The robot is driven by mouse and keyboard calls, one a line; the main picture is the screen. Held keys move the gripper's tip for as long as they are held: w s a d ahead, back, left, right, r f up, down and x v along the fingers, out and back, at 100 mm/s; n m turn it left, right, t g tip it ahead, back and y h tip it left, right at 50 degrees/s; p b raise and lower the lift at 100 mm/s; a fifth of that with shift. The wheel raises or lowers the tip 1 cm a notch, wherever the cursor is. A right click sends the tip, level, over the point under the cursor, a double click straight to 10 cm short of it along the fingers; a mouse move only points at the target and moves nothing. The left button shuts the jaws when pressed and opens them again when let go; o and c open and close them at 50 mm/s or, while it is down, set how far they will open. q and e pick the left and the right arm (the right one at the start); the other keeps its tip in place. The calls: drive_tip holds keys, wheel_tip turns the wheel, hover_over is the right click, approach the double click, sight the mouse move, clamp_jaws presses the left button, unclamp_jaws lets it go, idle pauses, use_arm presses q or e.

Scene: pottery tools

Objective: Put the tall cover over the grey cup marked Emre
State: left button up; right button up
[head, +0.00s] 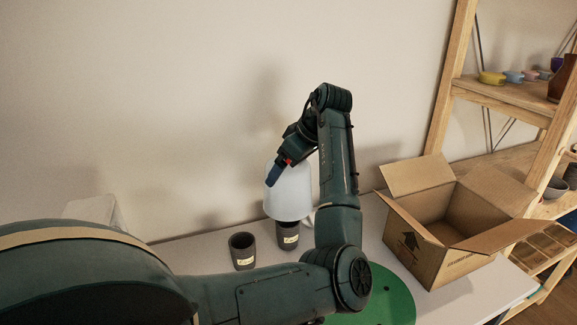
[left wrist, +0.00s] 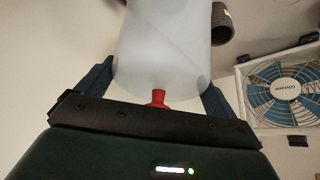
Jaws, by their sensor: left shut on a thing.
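The tall cover (head: 293,192) is whitish and round-sided. My left gripper (head: 278,172) is shut on it; the left wrist view shows the cover (left wrist: 165,42) between the two fingers, with a red knob-like part (left wrist: 158,97) at its near end. Directly below the cover in the head view stands a grey cup (head: 288,240) with a pale label; its top is hidden by the cover. I cannot tell whether the cover is around it or in front of it. A second grey cup (head: 242,252), also labelled, stands uncovered to the left. Neither label is readable.
An open cardboard box (head: 415,255) stands to the right on the white table (head: 205,252). A green disc (head: 393,300) lies at the front, partly behind my arm. Wooden shelves (head: 500,95) with bowls stand far right. A blue fan (left wrist: 283,90) shows in the left wrist view.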

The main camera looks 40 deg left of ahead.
sight(288, 210)
use_arm(q)
drive_tip(key=shift+a, duration=0.1)
drive_tip(key=shift+f+b, duration=0.45)
drive_tip(key=shift+b, duration=0.1)
drive_tip(key=shift+f+b, duration=0.7)
drive_tip(key=shift+b, duration=0.1)
wheel_tip(288, 210, down, 11)
drive_tip(key=b, duration=0.5)
drive_tip(key=shift+r, duration=0.2)
use_arm(e)
drive_tip(key=shift+s+d+f+m+t, duration=0.15)
drive_tip(key=shift+f+m+t, duration=0.15)
drive_tip(key=shift+f, duration=0.3)
drive_tip(key=shift+w+d+f+m+t, duration=0.1)
drive_tip(key=shift+d+f+m+t, duration=0.1)
drive_tip(key=shift+f+t, duration=0.3)
